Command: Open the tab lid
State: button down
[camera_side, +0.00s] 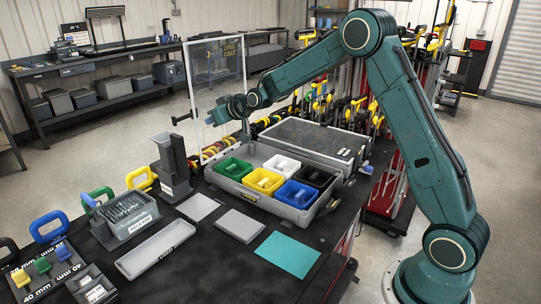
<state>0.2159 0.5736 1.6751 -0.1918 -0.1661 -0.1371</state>
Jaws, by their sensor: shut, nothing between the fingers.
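A clear lid panel (203,78) with a pale frame stands upright at the left end of a grey case (290,212). A dark tab (182,118) sticks out on its left side. The case is uncovered and holds green, yellow, white, blue and black bins. My gripper (213,119) is shut and empty, beside the upright panel on its case side. Whether it touches the panel I cannot tell. A second case with a flat, dark see-through lid (315,138) lies closed behind the first.
A grey holder (170,165), a tray of rods (127,215), a long grey tray (155,249) and a teal mat (288,254) lie on the dark bench. Coloured-handled tools (325,95) stand behind the cases. Open air lies above the bins.

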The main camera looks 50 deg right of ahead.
jog(key=shift+s, duration=2.3)
jog(key=s+a+r+g, duration=0.2)
jog(key=s+a+r, duration=0.2)
jog(key=s, duration=0.6)
jog(key=s+a+r+g, duration=0.1)
jog(key=s+a+r, duration=0.3)
jog(key=s, duration=0.6)
jog(key=s+a+f+g, duration=0.1)
jog(key=s+f+g, duration=0.1)
jog(key=s, duration=2)
jog(key=shift+s+a+g, duration=0.15)
jog(key=shift+s+g, duration=0.25)
jog(key=shift+g, duration=0.4)
